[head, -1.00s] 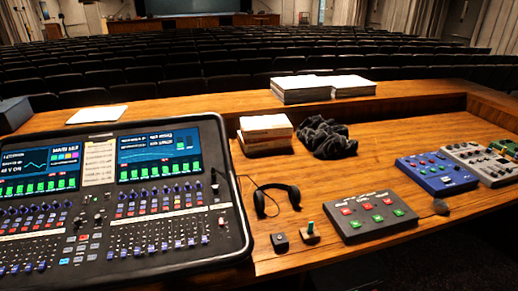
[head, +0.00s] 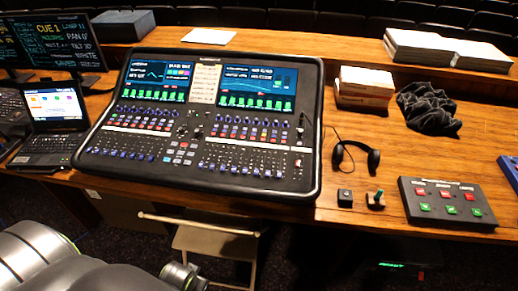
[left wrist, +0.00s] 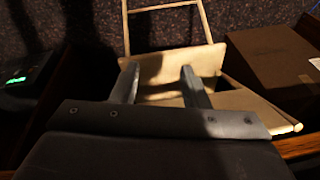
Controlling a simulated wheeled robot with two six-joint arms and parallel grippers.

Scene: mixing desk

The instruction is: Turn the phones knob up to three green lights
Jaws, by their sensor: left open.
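The mixing desk (head: 205,125) is a black console with two lit screens, rows of small knobs, coloured buttons and faders. The knob labels are too small to read, so I cannot tell which knob is the phones knob or how many lights beside it are green. My left gripper (left wrist: 160,76) shows in the left wrist view with its two fingers apart and nothing between them. It is over a pale wooden folding chair (left wrist: 210,62), away from the desk controls. In the head view, part of my arm shows at the lower left. My right gripper is out of view.
A laptop (head: 55,112) and monitors (head: 66,42) stand left of the desk. Headphones (head: 372,158), a small black box (head: 345,198) and a button box (head: 447,203) lie to its right. The chair (head: 215,238) stands before the table. A cardboard box (left wrist: 272,65) is on the floor.

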